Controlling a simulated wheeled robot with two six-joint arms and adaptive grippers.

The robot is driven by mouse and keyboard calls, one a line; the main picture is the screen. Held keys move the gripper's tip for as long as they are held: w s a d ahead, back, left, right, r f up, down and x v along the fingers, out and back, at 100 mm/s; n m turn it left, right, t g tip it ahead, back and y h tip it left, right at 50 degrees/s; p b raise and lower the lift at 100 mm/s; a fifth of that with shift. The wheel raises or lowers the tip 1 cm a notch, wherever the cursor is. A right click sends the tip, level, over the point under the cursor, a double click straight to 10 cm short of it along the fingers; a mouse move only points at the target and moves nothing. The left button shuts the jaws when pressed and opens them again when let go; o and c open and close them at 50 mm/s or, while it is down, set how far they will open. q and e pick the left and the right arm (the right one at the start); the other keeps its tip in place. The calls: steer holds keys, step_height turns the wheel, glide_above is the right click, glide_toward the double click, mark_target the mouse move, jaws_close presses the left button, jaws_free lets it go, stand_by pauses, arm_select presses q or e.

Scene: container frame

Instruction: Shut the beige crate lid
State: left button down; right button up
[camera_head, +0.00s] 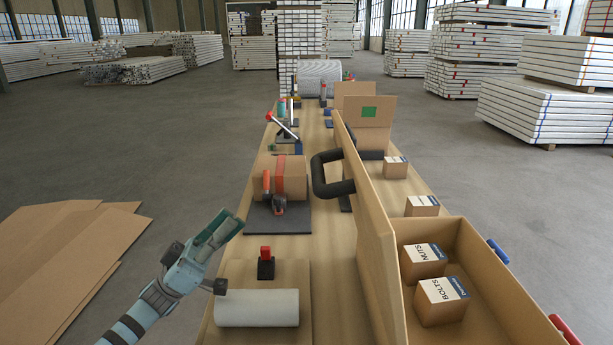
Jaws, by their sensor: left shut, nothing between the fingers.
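The beige crate (503,250) stands open at the front right of the long wooden bench. Its lid (372,230) stands nearly upright along the crate's left side, with a black handle (318,178) sticking out to the left. Two small cartons, marked NUTS (423,262) and BOLTS (441,302), sit inside the crate. My left gripper (225,228) is shut and empty at the bench's left edge, left of the lid and well apart from it. My right gripper is not in view.
A white roll (257,308) and a red-topped clamp (266,264) lie between my left gripper and the lid. Blue (497,251) and red (564,328) parts show on the crate's right side. Flat cardboard (60,255) lies left.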

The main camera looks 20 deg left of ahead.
arm_select(q)
steer(key=s+d+f+p+x, duration=0.1)
steer(key=d+p+x, duration=0.1)
steer(key=x, duration=1.1)
steer(key=shift+m+g+h, duration=0.3)
steer(key=shift+m+g, duration=0.1)
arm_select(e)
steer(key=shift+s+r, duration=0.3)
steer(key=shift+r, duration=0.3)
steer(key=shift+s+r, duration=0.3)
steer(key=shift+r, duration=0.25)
arm_select(q)
steer(key=shift+w+p, duration=0.1)
steer(key=shift+p, duration=0.2)
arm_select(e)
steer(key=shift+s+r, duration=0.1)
